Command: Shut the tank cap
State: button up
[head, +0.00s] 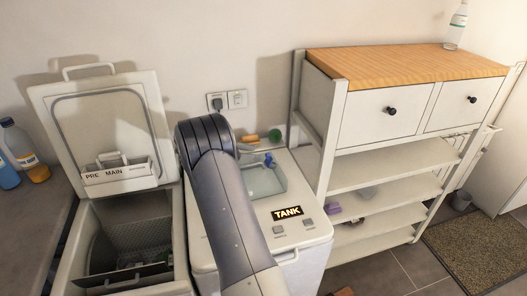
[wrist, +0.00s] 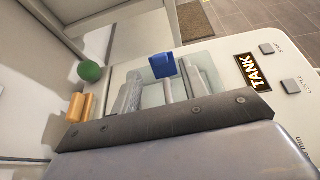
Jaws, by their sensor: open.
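The white tank machine (head: 312,238) stands right of centre in the head view, with a black TANK label (head: 287,212) on its top. A pale glassy panel (head: 263,180) is set in that top. A small blue piece (head: 268,160), likely the tank cap, stands up near the panel's back edge. It also shows upright in the wrist view (wrist: 163,65), just beyond my gripper (wrist: 161,88). My gripper is open, with its pale fingers apart over the panel. I see no contact with the blue piece. In the head view my arm hides most of the gripper.
An open-lidded twin machine (head: 110,190) stands at left. A white shelf unit (head: 395,165) stands close at right. Bottles (head: 20,145) stand at far left.

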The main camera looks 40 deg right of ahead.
aim_at(267, 154)
jog(key=p+x, duration=0.1)
jog(key=x, duration=0.4)
jog(key=shift+d+f, duration=0.1)
jog(key=shift+d, duration=0.05)
jog(key=c, duration=0.6)
jog(key=shift+c, duration=0.2)
